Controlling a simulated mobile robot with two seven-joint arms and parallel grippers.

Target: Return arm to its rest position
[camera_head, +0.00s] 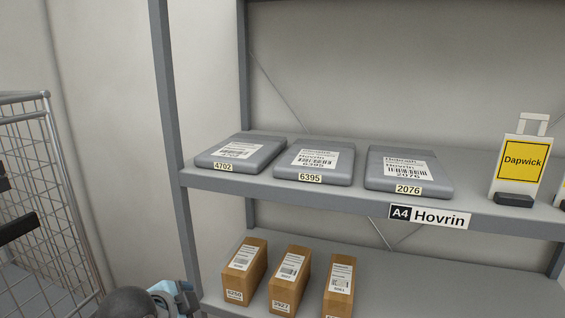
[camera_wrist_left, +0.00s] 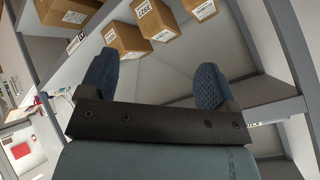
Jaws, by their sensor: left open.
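My left gripper (camera_wrist_left: 155,86) shows in the left wrist view. Its two blue ribbed fingers are wide apart, with nothing between them. Beyond them are the pale shelf panels, and cardboard boxes lie past the fingertips at the top of that view. In the head view, a dark rounded part and a light blue part, apparently of my arm, show at the bottom edge, left of the lower shelf. The left fingers cannot be made out there. My right gripper is in neither view.
Grey parcels 4702 (camera_head: 239,153), 6395 (camera_head: 315,163) and 2076 (camera_head: 408,173) lie on the upper shelf (camera_head: 330,193), labelled A4 Hovrin. A Dapwick sign (camera_head: 522,162) stands at right. Cardboard boxes (camera_head: 290,279) stand on the lower shelf. A wire cage (camera_head: 45,195) is at left.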

